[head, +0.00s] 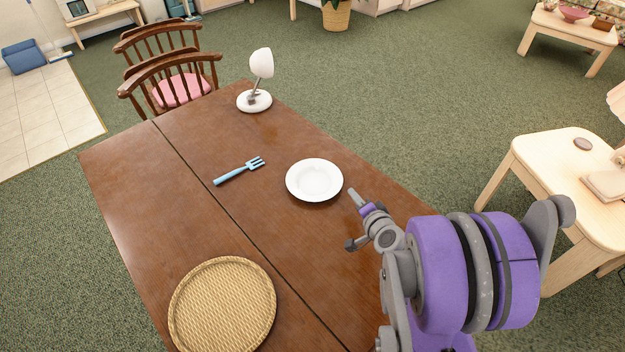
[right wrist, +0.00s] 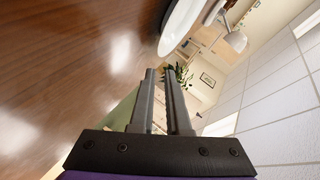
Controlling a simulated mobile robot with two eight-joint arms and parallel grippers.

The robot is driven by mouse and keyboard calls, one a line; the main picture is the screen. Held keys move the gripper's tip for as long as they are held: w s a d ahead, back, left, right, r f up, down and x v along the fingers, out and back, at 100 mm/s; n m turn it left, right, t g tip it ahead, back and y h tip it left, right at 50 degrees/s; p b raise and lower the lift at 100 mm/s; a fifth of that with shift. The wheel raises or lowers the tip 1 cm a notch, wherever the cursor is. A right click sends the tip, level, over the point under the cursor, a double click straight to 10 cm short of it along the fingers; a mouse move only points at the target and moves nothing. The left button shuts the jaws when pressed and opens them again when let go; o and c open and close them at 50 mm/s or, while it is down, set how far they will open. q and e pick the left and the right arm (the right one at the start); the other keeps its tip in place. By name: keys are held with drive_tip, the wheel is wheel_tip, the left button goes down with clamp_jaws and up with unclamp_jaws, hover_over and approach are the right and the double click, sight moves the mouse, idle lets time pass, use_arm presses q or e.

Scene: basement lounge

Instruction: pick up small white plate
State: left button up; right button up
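The small white plate (head: 314,180) lies flat on the brown wooden table, right of the blue fork. It also shows in the right wrist view (right wrist: 180,24), cut off by the top edge. My right gripper (head: 355,197) is just right of and nearer than the plate, apart from it, with its fingers pointing toward the plate's side. In the right wrist view its two fingers (right wrist: 161,75) have a narrow gap between them and nothing in it. My left gripper is not in view.
On the table (head: 180,205) are a blue fork (head: 240,171), a white lamp (head: 255,100) at the far end and a round woven mat (head: 222,306) at the near end. Wooden chairs (head: 170,85) stand beyond it. A pale side table (head: 560,180) stands at the right.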

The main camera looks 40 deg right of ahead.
sight(343, 190)
drive_tip(key=b+x, duration=0.1)
drive_tip(key=x, duration=0.8)
drive_tip(key=shift+w+f, duration=0.1)
drive_tip(key=shift+f, duration=0.05)
drive_tip(key=shift+c, duration=0.2)
clamp_jaws()
idle(1.2)
